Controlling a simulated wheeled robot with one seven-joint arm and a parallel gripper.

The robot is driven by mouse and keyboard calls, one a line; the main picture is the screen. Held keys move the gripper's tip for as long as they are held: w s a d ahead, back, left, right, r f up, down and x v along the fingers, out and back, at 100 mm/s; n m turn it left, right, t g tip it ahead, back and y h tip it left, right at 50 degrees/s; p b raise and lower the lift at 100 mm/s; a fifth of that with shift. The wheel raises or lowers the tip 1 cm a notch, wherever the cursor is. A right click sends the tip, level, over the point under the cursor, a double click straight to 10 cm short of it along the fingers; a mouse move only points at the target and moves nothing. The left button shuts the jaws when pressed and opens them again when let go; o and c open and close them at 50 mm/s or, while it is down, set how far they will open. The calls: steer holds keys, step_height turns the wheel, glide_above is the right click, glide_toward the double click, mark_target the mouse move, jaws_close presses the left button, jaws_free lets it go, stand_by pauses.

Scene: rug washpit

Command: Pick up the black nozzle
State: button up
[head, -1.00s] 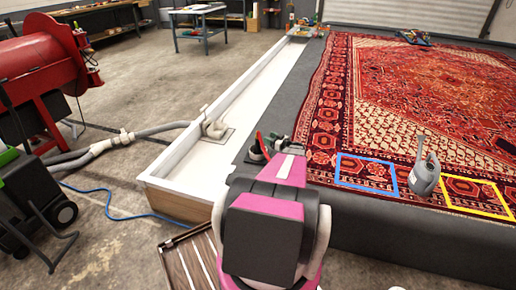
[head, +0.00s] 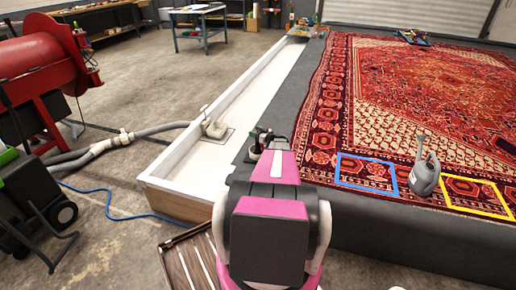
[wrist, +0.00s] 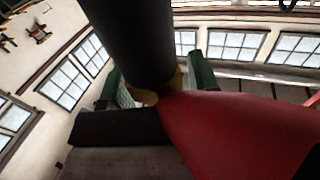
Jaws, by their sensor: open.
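In the wrist view a thick black cylinder (wrist: 138,40), which looks like the black nozzle, comes down from the top of the picture. Its lower end, with yellow parts, lies between the two green fingers of my gripper (wrist: 160,84). A large red piece fills the lower right, close to the camera; I cannot tell whether it joins the black one. My fingers stand apart, and whether they touch the black piece is unclear. In the head view my gripper (head: 269,139) is at the left edge of the dark platform, beside a small dark object; my arm hides much there.
A grey watering can (head: 425,176) stands on the red rug (head: 400,110) between a blue outline (head: 366,173) and a yellow outline (head: 478,194). A white trough (head: 205,150) runs along the platform's left side. A slatted wooden item (head: 185,268) lies at the lower left of my arm.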

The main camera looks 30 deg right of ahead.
steer(key=c, duration=0.8)
steer(key=shift+r, duration=0.1)
